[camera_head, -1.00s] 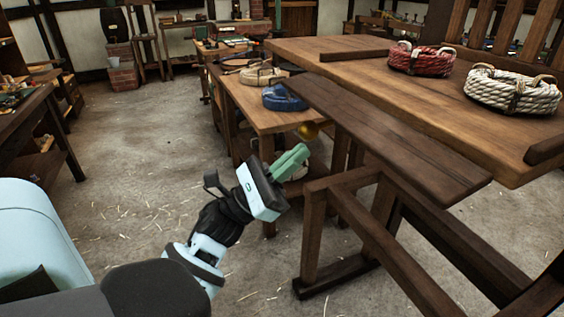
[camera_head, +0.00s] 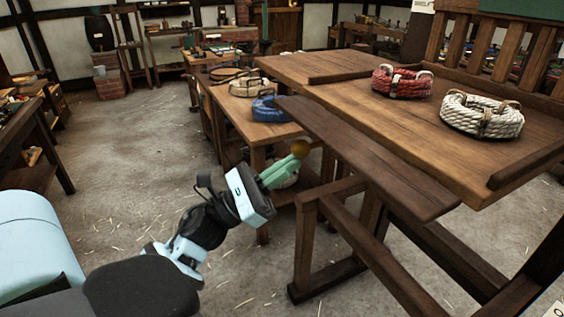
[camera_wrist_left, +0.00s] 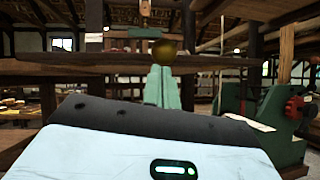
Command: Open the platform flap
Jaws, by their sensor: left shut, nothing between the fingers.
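The platform (camera_head: 340,72) is a large wooden table-like top. A long dark plank (camera_head: 365,155) runs along its near left edge, lying about level; it looks like the flap. A round brass knob (camera_head: 300,147) shows beneath the plank's far end, and it also shows in the left wrist view (camera_wrist_left: 163,52). My left gripper (camera_head: 292,160) has green fingers pressed together and empty. Its tips are right by the knob, below the plank; whether they touch it I cannot tell. The fingers also show in the left wrist view (camera_wrist_left: 162,78). My right gripper is out of view.
Red (camera_head: 402,82) and white (camera_head: 482,115) rope coils lie on the platform. A blue coil (camera_head: 268,108) lies on a lower bench (camera_head: 238,112). A dark wooden trestle frame (camera_head: 305,240) stands below the plank. The floor at left is open.

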